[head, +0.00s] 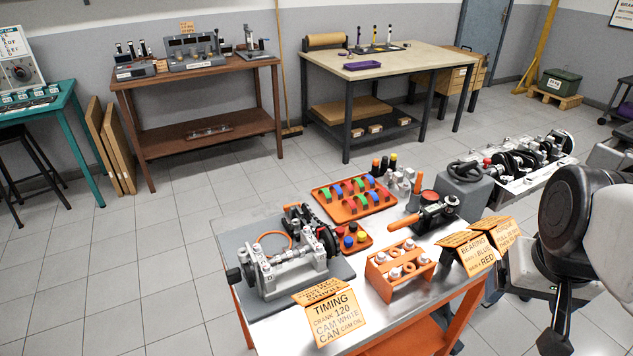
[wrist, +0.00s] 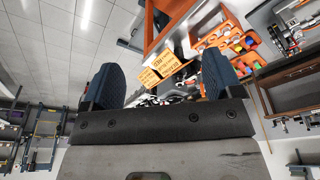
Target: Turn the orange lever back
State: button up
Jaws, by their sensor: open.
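A lever with an orange grip (head: 402,221) sticks out to the left from a small dark and silver device (head: 437,212) on the near workbench. The grip lies about level, angled toward the front left. I cannot single it out in the wrist view. My gripper (wrist: 162,82) is open in the wrist view, with two dark blue finger pads apart and nothing held between them. My arm stands at the right edge of the head view, well to the right of the lever and apart from it.
Near the lever stand an orange rack (head: 398,268) of metal parts, an orange tray (head: 353,199) of coloured pieces and an upright orange handle (head: 414,202). Signs (head: 468,252) stand at the bench's right edge. An engine assembly (head: 288,265) is at left. An engine block (head: 515,165) is behind right.

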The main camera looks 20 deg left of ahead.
jog(key=w+a+r+n+g, duration=0.1)
jog(key=w+a, duration=0.3)
jog(key=w, duration=0.4)
jog(key=w+a+r+n+g, duration=0.1)
jog(key=w+a+r, duration=0.1)
jog(key=w+a, duration=0.45)
jog(key=n+g+h, duration=0.3)
jog(key=n+g, duration=0.1)
jog(key=n, duration=0.1)
send_over(292, 204)
jog(key=w+a, duration=0.2)
jog(key=w, duration=0.1)
notch_tip(292, 204, down, 21)
jog(key=shift+s, duration=0.2)
jog(key=shift+x, duration=3.85)
jog(key=shift+a, duration=0.15)
